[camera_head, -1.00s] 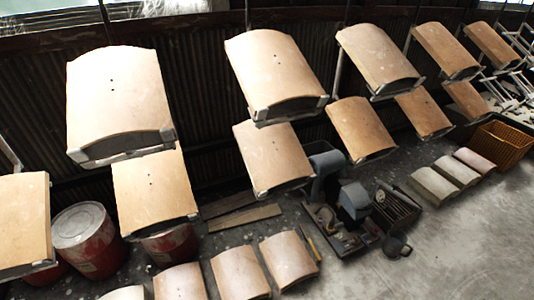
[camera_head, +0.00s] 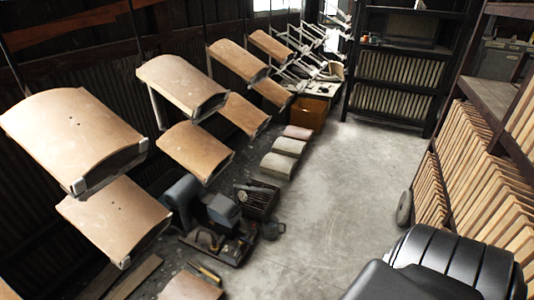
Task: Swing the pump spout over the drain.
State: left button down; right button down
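I cannot make out a pump spout or a drain in the head view. A blue-grey machine (camera_head: 182,198) with a second grey housing (camera_head: 222,209) beside it stands on the floor left of the middle, on a dark base (camera_head: 232,250). I cannot tell whether it is a pump. Neither of my grippers is in view.
Curved tan panels (camera_head: 75,138) hang in two rows along the left wall. Pale curved pieces (camera_head: 290,147) and an orange-brown crate (camera_head: 308,115) sit on the floor. A black shelf (camera_head: 405,52) stands behind, and slatted wood (camera_head: 480,175) fills the right. The middle floor (camera_head: 345,185) is clear.

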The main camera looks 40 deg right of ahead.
aim_at(249, 182)
jog(key=z, duration=1.45)
jog(key=i, duration=1.45)
jog(key=z, duration=0.85)
